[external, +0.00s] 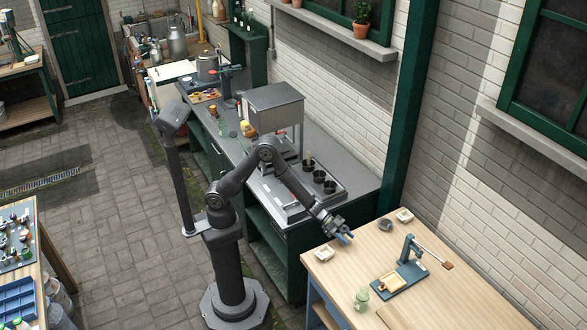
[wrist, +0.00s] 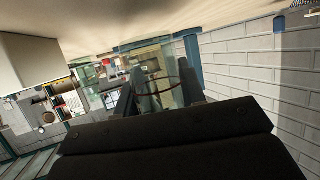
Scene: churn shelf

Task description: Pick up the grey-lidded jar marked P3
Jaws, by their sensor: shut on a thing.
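My gripper (external: 343,237) is at the end of the outstretched arm, above the left back edge of the wooden table (external: 455,300). In the wrist view its two dark fingers (wrist: 158,90) are shut on a clear glass vessel (wrist: 152,62). A thin brown curved line crosses the glass; I cannot read any mark or make out a lid. A pale green jar (external: 362,298) stands at the front of the wooden table. A small grey round thing (external: 385,224) lies near its back edge. No P3 mark is legible, so I cannot tell which is the named jar.
A grey counter (external: 335,168) behind my arm bears a tray with several black cups (external: 318,176) and a grey box-topped machine (external: 273,108).

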